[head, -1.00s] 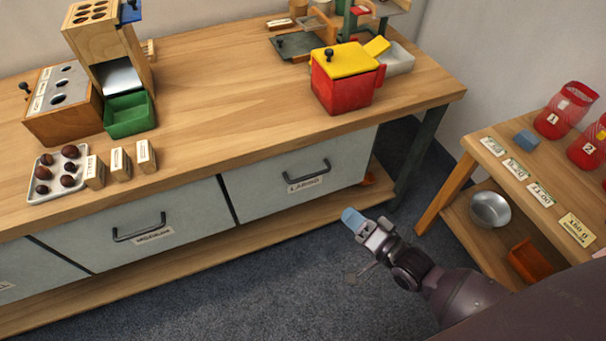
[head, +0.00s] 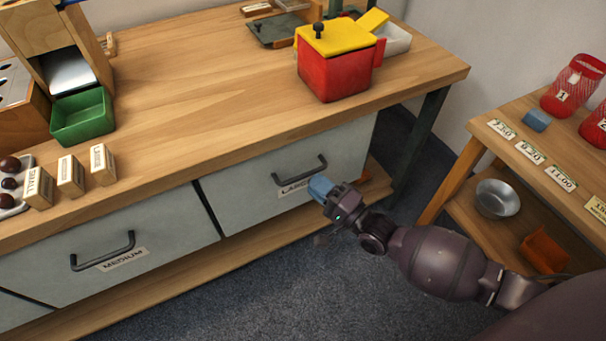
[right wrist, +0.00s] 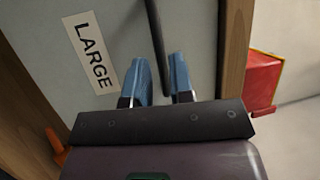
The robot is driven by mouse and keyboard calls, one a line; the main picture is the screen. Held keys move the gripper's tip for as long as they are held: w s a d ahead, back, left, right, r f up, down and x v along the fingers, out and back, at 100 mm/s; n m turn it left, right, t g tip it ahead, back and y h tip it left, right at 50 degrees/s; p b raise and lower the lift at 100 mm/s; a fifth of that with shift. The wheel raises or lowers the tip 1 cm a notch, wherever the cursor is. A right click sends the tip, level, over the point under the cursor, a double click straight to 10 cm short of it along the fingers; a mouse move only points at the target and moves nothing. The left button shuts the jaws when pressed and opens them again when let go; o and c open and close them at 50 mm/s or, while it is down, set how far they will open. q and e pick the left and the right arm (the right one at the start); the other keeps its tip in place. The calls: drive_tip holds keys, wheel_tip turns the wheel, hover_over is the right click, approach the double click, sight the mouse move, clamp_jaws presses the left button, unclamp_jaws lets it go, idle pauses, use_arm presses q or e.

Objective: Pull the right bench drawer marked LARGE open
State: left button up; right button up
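The right bench drawer (head: 262,205) is closed, with a grey front, a dark bar handle (head: 300,173) and a label marked LARGE (head: 293,190). My right gripper (head: 321,187) is in front of the drawer, just below the handle's right end, and covers part of the label. My left gripper is not in view.
The MEDIUM drawer (head: 110,258) is closed at the left. A red box with a yellow lid (head: 335,72) stands on the bench (head: 205,85). A side table (head: 518,172) with red jars stands at the right.

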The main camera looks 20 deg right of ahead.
sight(304, 174)
drive_tip(key=shift+b+x, duration=0.3)
drive_tip(key=shift+x, duration=1.85)
clamp_jaws()
